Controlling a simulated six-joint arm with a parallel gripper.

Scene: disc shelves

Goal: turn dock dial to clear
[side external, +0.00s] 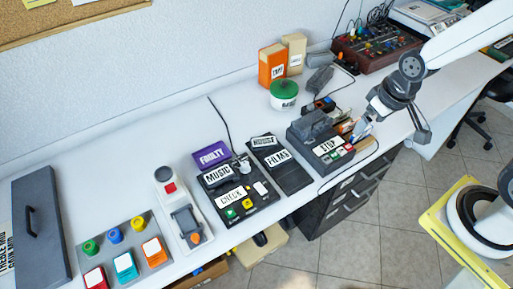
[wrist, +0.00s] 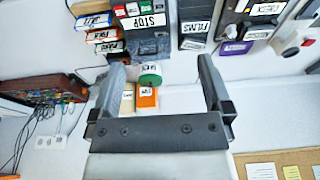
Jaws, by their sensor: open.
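No part that I can see reads "dock" or "clear", so I cannot tell which control is the dock dial. A black device (side external: 262,213) labelled MUSIC and CHECK has coloured buttons and a small grey knob-like part (side external: 243,168) at its top. A dark device (side external: 309,137) labelled STOP has red and green buttons; it also shows in the wrist view (wrist: 148,46). My gripper (side external: 393,127) is open and empty above the right part of the bench, right of the STOP device. Its two fingers (wrist: 160,68) frame the wrist view, with nothing gripped between them.
A green-lidded pot (side external: 284,95) and an orange box (side external: 272,65) stand at the back. A black FILMS device (side external: 291,179), purple FAULTY box (side external: 211,155) and grey button panel (side external: 128,255) lie leftward. An electronics box (side external: 375,48) with cables stands behind.

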